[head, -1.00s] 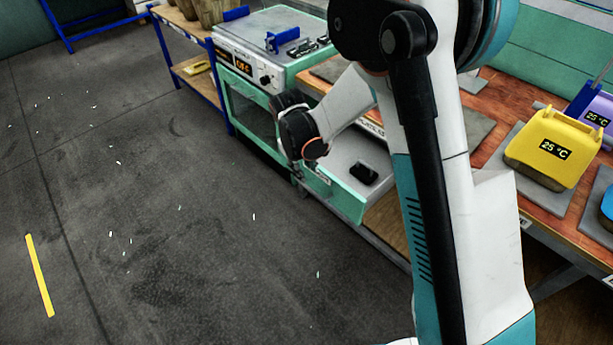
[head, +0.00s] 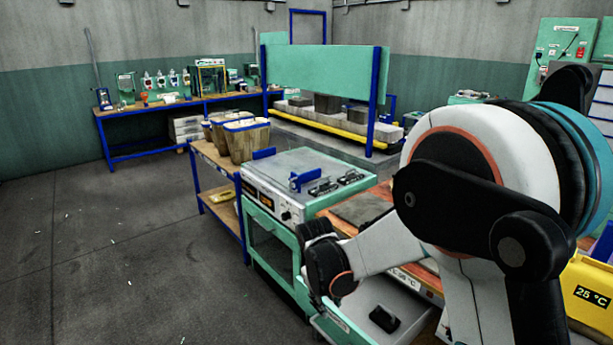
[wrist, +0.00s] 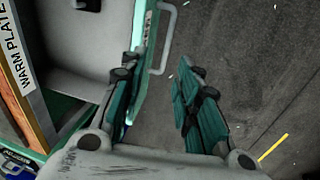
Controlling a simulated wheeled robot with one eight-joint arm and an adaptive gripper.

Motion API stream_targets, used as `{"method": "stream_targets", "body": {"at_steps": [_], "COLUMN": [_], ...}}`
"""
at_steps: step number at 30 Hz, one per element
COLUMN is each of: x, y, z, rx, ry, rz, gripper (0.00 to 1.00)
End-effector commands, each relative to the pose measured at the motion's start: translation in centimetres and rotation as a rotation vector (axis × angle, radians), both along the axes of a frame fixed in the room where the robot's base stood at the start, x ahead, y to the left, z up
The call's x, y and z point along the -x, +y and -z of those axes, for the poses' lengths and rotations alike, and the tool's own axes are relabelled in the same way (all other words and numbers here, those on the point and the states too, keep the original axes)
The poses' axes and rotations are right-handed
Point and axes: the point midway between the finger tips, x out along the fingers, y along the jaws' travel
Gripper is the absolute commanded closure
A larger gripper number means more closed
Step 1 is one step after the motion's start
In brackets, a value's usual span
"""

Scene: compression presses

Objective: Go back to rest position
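My gripper (wrist: 162,95) is open and empty in the wrist view. Its two teal and black fingers stand apart, with dark floor showing between them. In the head view my arm fills the right side, and its black wrist joint hangs beside the open drawer; the fingers cannot be made out there. The pulled-out drawer (wrist: 70,55) lies left of the fingers in the wrist view, with its handle (wrist: 166,40) close to the left finger. I cannot tell whether they touch. A small black object (head: 384,318) lies in the drawer.
A green oven (head: 270,250) stands left of my wrist, beside a blue-framed cart (head: 218,215) with baskets (head: 247,138). A yellow 25 °C container (head: 590,292) is at the right. A workbench (head: 165,105) stands at the back. The floor (head: 110,265) at left is open.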

Motion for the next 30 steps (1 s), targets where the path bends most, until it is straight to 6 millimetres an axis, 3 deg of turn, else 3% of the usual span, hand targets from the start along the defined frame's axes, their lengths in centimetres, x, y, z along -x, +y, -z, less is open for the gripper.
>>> {"method": "stream_targets", "body": {"at_steps": [1,6,15,21,30], "x": [0.5,2.0,6.2,10.4,17.5], "y": [-0.9,-3.7,-8.4,-10.7,-12.8], "z": [-1.9,-7.6,-15.9,-19.0,-20.1], "rx": [-0.008,-0.043,-0.101,-0.153,-0.252], "ry": [-0.016,-0.086,-0.208,-0.28,-0.373], "rz": [0.02,0.085,0.201,0.279,0.405], "gripper": [0.7,0.7,0.7,0.7,0.7]}}
